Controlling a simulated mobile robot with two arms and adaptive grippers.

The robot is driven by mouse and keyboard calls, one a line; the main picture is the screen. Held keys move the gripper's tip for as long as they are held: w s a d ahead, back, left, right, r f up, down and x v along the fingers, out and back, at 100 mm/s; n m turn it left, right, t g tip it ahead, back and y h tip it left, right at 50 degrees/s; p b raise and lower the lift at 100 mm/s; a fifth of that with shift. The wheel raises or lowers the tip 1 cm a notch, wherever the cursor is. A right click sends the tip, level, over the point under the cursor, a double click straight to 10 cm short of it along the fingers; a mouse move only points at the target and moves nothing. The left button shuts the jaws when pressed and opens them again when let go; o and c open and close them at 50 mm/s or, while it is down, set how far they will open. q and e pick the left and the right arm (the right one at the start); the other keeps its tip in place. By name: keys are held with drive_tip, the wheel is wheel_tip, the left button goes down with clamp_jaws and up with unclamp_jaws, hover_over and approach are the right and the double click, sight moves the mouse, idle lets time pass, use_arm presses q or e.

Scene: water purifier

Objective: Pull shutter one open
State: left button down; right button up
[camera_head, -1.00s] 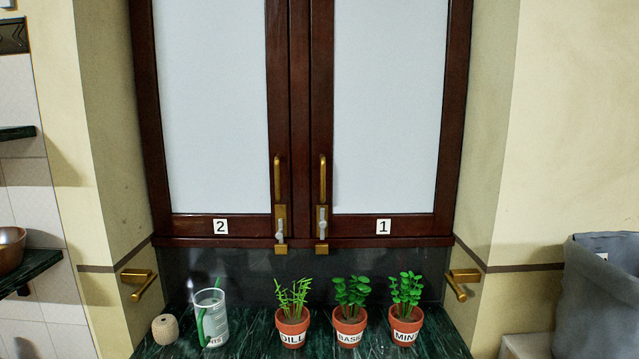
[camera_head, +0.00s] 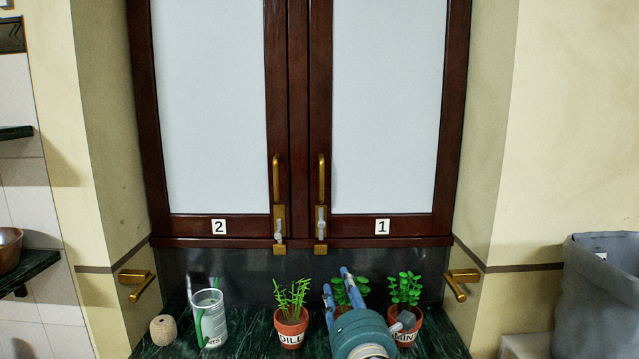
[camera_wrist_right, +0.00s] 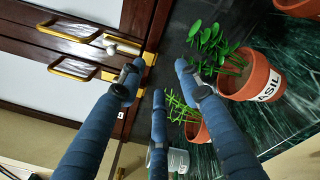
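Shutter one (camera_head: 390,110) is the right-hand door of a dark red wooden cabinet, with a pale panel and a "1" label (camera_head: 383,227). It is closed. Its upright brass handle (camera_head: 322,180) is at its lower left edge, with a grey latch (camera_head: 321,222) below; the handle also shows in the right wrist view (camera_wrist_right: 68,32). My right gripper (camera_head: 338,282) is below the handle, in front of the basil pot, touching neither handle nor latch. Its blue fingers (camera_wrist_right: 160,72) are spread and empty in the right wrist view. My left gripper is not in view.
Shutter two (camera_head: 212,110) is closed beside shutter one. Potted dill (camera_head: 291,325), basil (camera_head: 345,292) and mint (camera_head: 405,290) stand on the green counter (camera_head: 260,345), with a glass jar (camera_head: 210,315) and twine (camera_head: 163,329) to the left. Space before the doors is clear.

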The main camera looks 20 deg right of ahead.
sight(320, 183)
drive_tip(key=w+a+r+n+t+y, duration=0.1)
drive_tip(key=w+r+n+t, duration=0.1)
drive_tip(key=r+n, duration=0.45)
drive_tip(key=w+a+r+n+t, duration=0.1)
drive_tip(key=r+n+t, duration=0.15)
drive_tip(key=r, duration=0.65)
drive_tip(key=p+x, duration=0.2)
drive_tip(key=x, duration=0.8)
drive_tip(key=shift+w+d+r, duration=0.1)
drive_tip(key=shift+w, duration=0.35)
drive_tip(key=shift+r, duration=0.1)
drive_tip(key=shift+c, duration=0.3)
clamp_jaws()
